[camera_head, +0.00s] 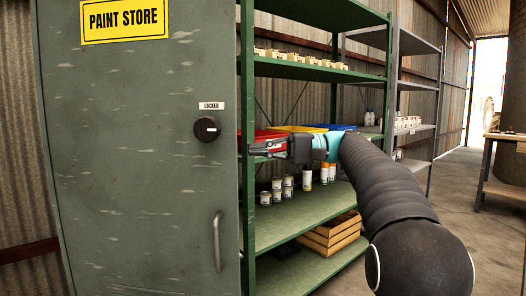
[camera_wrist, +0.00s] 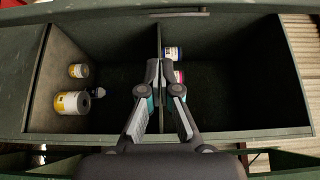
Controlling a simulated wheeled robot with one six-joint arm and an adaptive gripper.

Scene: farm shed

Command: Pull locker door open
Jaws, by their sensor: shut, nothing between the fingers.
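The grey-green locker door (camera_head: 140,190) fills the left of the head view. It has a curved pull handle (camera_head: 217,241) low at its right side and a dark round knob (camera_head: 206,129) under a "LOCKED" label. My gripper (camera_head: 255,147) is beside the door's right edge at about knob height, apart from the handle. In the wrist view my gripper (camera_wrist: 164,66) is shut and empty, facing the open dark inside of a green locker (camera_wrist: 100,40), so the door appears to stand open. The head view hides this inside.
Several cans stand in the locker, including a yellow-white can (camera_wrist: 70,102) and a blue-labelled can (camera_wrist: 172,53), around a shelf (camera_wrist: 184,122). Right of the door, a green rack (camera_head: 325,212) holds cans, bins and a wooden crate (camera_head: 329,236).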

